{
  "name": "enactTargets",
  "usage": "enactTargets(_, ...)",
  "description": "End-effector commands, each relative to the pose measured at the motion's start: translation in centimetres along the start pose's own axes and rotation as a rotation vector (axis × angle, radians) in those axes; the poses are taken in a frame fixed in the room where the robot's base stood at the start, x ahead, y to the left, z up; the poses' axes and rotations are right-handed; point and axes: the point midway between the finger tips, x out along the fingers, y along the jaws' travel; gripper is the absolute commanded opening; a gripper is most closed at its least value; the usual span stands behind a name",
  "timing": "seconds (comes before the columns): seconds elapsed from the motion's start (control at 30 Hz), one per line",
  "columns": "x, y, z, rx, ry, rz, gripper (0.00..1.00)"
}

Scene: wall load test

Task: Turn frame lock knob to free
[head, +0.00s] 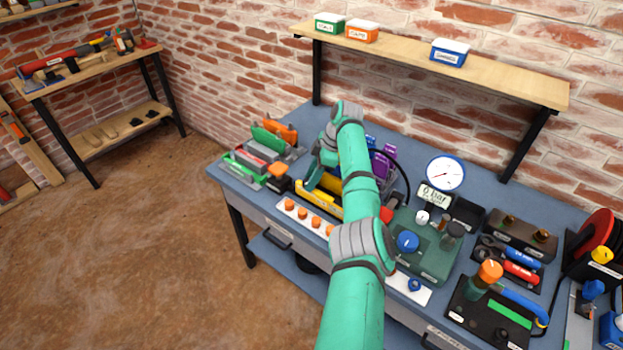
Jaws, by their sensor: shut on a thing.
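My arm reaches over the workbench and bends down at the wrist. My gripper (314,181) points down among the parts at the left middle of the bench, next to a yellow bar-shaped part (320,203). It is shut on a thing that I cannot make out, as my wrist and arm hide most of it. I cannot pick out the frame lock knob with certainty. An orange knob (278,170) on a black block stands just left of my gripper, apart from it. Blue and purple parts (380,163) show behind my arm.
Green and orange clamps (269,139) stand at the bench's left end. A row of orange knobs (302,213) lies along the front. A green box with a blue knob (408,242), a gauge (445,173) and several tools fill the right. A shelf (480,69) hangs above.

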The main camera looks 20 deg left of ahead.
Motion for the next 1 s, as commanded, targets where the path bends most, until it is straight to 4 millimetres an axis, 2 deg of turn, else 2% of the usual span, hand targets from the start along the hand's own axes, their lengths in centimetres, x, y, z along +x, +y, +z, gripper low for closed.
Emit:
enactTargets(0.3,-0.02,0.05,-0.08,-0.084,0.001,-0.036,0.1)
enactTargets(0.77,-0.01,0.06,-0.06,-0.096,0.0,-0.04,0.1)
enactTargets(0.8,-0.01,0.06,-0.06,-0.096,0.0,-0.04,0.35)
enactTargets(0.87,-0.01,0.06,-0.06,-0.096,0.0,-0.04,0.49)
enactTargets(1.0,-0.01,0.07,-0.02,-0.095,0.0,-0.039,0.51)
